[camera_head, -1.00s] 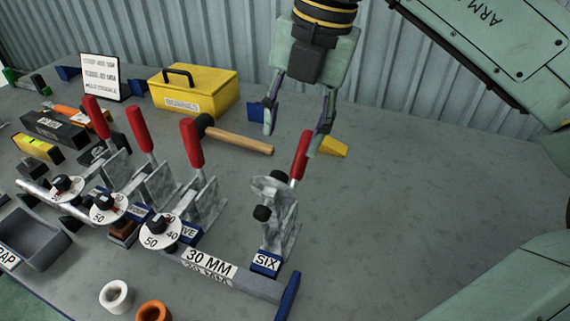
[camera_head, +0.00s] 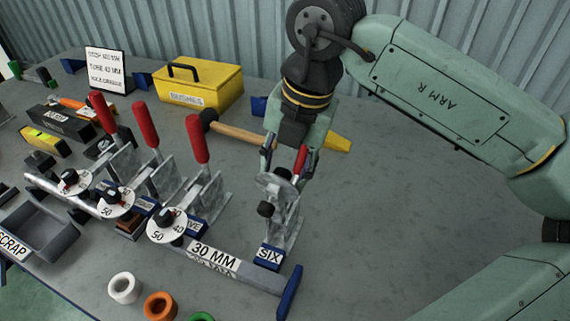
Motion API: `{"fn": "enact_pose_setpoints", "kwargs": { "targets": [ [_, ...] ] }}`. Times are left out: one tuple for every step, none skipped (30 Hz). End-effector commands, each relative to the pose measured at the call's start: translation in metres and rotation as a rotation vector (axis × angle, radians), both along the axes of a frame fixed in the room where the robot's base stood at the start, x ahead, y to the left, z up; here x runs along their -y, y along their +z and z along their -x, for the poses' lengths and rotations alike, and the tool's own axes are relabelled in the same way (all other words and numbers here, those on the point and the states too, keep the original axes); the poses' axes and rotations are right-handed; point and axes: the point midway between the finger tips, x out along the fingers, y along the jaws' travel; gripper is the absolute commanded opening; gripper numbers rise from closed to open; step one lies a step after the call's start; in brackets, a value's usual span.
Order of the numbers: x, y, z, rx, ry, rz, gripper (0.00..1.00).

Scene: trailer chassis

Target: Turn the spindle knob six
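The clamp labelled SIX (camera_head: 269,255) stands upright near the right end of the 30 MM bar, a metal toggle clamp with a red handle (camera_head: 301,159). I cannot tell whether either touches the clamp.
Several similar clamps with red handles stand to the left, with white dials (camera_head: 167,225) on their knobs. A hammer (camera_head: 240,132) and a yellow toolbox (camera_head: 198,85) lie behind. Coloured rings (camera_head: 125,288) are at the front edge. The table right of clamp SIX is clear.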

Motion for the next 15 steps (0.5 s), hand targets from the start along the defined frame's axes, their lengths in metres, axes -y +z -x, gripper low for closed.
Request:
{"fn": "enact_pose_setpoints", "kwargs": {
  "targets": [
    [0.0, 0.0002, 0.0, 0.0, 0.0, 0.0, 0.37],
    [0.0, 0.0002, 0.0, 0.0, 0.0, 0.0, 0.35],
    [0.0, 0.0002, 0.0, 0.0, 0.0, 0.0, 0.32],
    [-0.0001, 0.0002, 0.0, 0.0, 0.0, 0.0, 0.3],
    [0.0, 0.0003, 0.0, 0.0, 0.0, 0.0, 0.28],
    [0.0001, 0.0003, 0.0, 0.0, 0.0, 0.0, 0.25],
    [0.0, 0.0003, 0.0, 0.0, 0.0, 0.0, 0.23],
    [0.0001, 0.0003, 0.0, 0.0, 0.0, 0.0, 0.21],
    [0.0001, 0.0003, 0.0, 0.0, 0.0, 0.0, 0.19],
    [0.0001, 0.0003, 0.0, 0.0, 0.0, 0.0, 0.17],
    [0.0001, 0.0004, 0.0, 0.0, 0.0, 0.0, 0.15],
    [0.0002, 0.0004, 0.0001, 0.0, 0.0, 0.0, 0.12],
    [0.0002, 0.0004, 0.0001, 0.0, 0.0, 0.0, 0.1],
    [0.0002, 0.0004, 0.0001, 0.0, 0.0, 0.0, 0.08],
    [0.0002, 0.0004, 0.0001, 0.0, 0.0, 0.0, 0.05]
  ]
}}
